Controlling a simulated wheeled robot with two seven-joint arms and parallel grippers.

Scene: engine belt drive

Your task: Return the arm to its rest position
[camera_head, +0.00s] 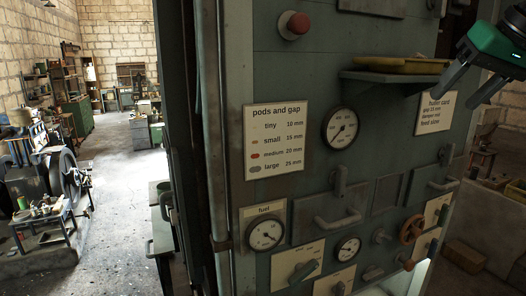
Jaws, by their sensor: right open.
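My right gripper (462,88) shows at the upper right, green with dark fingers. It is open, with nothing seen between its fingers. It hangs in front of the grey-green panel (385,125), to the right of a small shelf (405,79) and above the small printed card (436,113). I cannot tell whether it touches the panel. My left gripper is not in view.
The panel carries gauges (341,128), a red knob (294,25), a pods and gap chart (275,139), handles (338,215) and a brown handwheel (411,229). A yellow tray (400,66) lies on the shelf. Open floor (120,200) and an engine (50,170) show at the left.

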